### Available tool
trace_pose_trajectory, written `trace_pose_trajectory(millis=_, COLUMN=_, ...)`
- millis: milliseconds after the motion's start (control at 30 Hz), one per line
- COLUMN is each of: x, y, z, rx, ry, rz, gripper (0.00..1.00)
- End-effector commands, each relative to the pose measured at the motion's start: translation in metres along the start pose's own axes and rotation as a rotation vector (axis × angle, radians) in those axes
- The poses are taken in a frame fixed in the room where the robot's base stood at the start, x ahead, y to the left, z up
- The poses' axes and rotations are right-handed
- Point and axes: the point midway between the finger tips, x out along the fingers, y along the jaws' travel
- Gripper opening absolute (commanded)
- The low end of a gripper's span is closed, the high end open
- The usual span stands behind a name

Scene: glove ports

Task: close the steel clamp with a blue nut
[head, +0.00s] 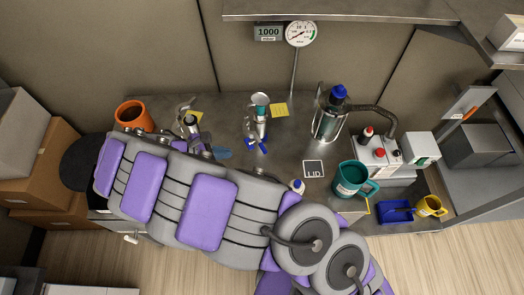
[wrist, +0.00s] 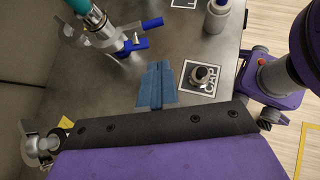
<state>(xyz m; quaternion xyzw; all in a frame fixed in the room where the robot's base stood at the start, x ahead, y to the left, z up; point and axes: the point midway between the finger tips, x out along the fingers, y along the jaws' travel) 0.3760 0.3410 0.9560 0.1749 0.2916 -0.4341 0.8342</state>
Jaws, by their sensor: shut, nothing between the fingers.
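The steel clamp (wrist: 104,42) with a blue nut (wrist: 135,46) sits by the foot of a pipe in the wrist view. Its bright parts spread out from the pipe, and a blue bar (wrist: 152,22) sticks out beside the nut. The head view shows the clamp's blue parts (head: 252,143) below a steel pipe (head: 260,112). The dark bolted edge of what looks like my gripper (wrist: 160,130) crosses the low part of the wrist view.
Another steel clamp (wrist: 38,146) lies at the left of the wrist view. A glass vessel (head: 328,122) and teal mug (head: 352,178) stand farther right in the head view.

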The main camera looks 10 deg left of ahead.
Motion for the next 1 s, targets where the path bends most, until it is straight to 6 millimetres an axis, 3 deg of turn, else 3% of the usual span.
trace_pose_trajectory(millis=100, x=-0.007, y=0.000, z=-0.025, rx=-0.071, ry=-0.004, rz=0.038, gripper=0.00)
trace_pose_trajectory(millis=267, x=-0.003, y=-0.001, z=-0.032, rx=-0.094, ry=-0.005, rz=0.048, gripper=0.00)
trace_pose_trajectory(millis=800, x=0.094, y=0.003, z=-0.033, rx=-0.091, ry=-0.007, rz=0.042, gripper=0.00)
trace_pose_trajectory(millis=1000, x=0.110, y=0.006, z=-0.011, rx=-0.086, ry=-0.004, rz=0.045, gripper=0.00)
